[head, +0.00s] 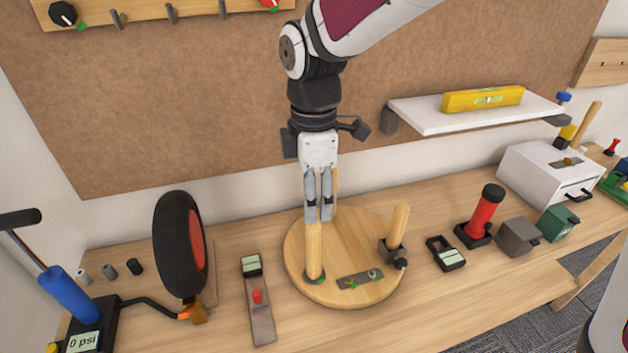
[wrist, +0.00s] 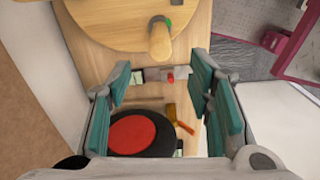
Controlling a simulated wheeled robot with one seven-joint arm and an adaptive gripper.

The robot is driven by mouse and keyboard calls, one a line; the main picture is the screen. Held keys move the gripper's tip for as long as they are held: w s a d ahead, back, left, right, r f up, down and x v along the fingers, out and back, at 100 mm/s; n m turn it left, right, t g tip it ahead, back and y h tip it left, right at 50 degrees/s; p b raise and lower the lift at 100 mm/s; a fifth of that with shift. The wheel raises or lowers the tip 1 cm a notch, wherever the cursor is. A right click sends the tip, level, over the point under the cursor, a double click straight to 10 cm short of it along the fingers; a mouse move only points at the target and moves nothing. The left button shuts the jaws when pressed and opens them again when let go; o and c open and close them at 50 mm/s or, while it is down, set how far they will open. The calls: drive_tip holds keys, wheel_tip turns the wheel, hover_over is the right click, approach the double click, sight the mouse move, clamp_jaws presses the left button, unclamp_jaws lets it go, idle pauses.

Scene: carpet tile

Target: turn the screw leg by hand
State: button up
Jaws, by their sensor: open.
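A round wooden stool top (head: 345,287) lies flat on the workbench. A wooden leg (head: 314,252) stands upright at its front left, with green at its base. A second leg (head: 399,224) leans slightly at the right, by a dark block with a knob (head: 392,251). A third leg (head: 334,184) is mostly hidden behind my gripper (head: 318,219). My gripper points down, its tips close to the top of the front-left leg. In the wrist view, my gripper (wrist: 160,90) is open with no leg between its fingers; one leg (wrist: 160,42) shows beyond them on the stool top (wrist: 105,18).
A small dark plate (head: 360,279) lies on the stool top. A plane-like tool with a red knob (head: 257,298), a wheel (head: 180,245) and a blue pump (head: 70,296) stand left. A red-handled tool (head: 482,215) stands right. A shelf (head: 470,112) juts out behind.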

sight(314, 247)
wheel_tip(314, 247, down, 14)
drive_tip(key=shift+r, duration=0.15)
idle(0.4)
clamp_jaws()
